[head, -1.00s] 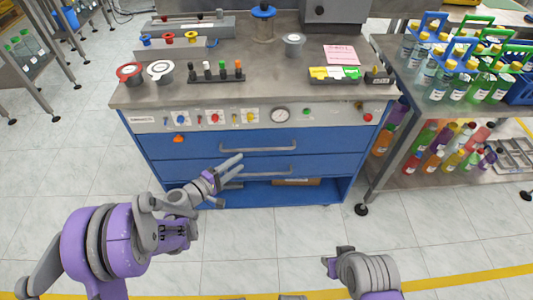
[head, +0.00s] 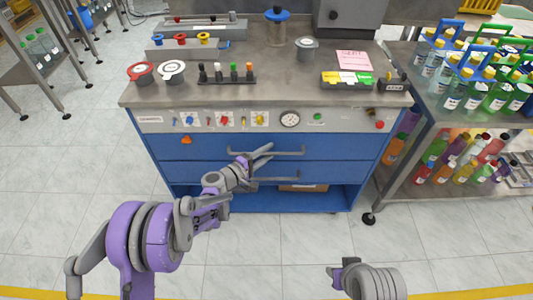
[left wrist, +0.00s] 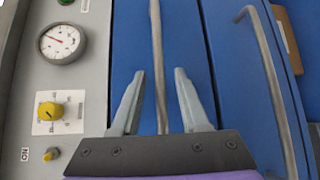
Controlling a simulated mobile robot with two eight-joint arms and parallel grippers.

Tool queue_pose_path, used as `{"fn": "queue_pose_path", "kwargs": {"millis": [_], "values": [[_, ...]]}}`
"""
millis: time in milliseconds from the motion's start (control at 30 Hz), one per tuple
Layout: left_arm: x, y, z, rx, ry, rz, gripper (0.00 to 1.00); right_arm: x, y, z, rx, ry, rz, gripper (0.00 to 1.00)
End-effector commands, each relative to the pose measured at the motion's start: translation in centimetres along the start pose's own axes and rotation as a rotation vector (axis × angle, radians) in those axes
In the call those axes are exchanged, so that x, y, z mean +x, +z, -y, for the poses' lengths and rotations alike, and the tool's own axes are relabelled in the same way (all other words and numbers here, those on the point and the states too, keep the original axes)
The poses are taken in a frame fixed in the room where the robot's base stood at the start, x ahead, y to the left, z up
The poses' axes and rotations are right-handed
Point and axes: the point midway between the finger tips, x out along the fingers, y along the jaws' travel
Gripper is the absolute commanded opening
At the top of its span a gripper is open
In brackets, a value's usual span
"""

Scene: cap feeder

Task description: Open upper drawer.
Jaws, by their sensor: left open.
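The upper drawer (head: 205,147) is the blue front just under the control panel and looks closed. Its grey bar handle (head: 280,153) also shows in the left wrist view (left wrist: 156,45). My left gripper (head: 262,153) is open at the left part of this handle. In the left wrist view the open fingers (left wrist: 158,98) stand on either side of the bar; I cannot tell whether they touch it. The lower drawer (head: 200,172) with its own handle (head: 290,179) sits below, also closed. My right gripper (head: 338,275) is low in the head view, away from the cabinet; its jaw state is unclear.
The control panel (head: 345,118) with knobs and a gauge (head: 290,119) lies just above the drawers. The worktop (head: 290,85) carries caps, cups and a card. An open shelf with a box (head: 303,187) is below. A bottle rack table stands right. The floor in front is clear.

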Motion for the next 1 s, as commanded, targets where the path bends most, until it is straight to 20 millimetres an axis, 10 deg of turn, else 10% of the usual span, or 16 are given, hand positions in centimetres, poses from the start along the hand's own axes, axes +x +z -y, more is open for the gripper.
{"fn": "queue_pose_path", "kwargs": {"millis": [333,1000], "values": [[-0.05,0.00,0.00,0.000,0.000,0.000,0.00,0.00,0.00,0.00,0.000,0.000,0.000,0.38],[-0.06,-0.02,-0.01,0.000,0.000,0.000,0.00,-0.01,0.00,0.00,0.000,0.000,0.000,0.38]]}}
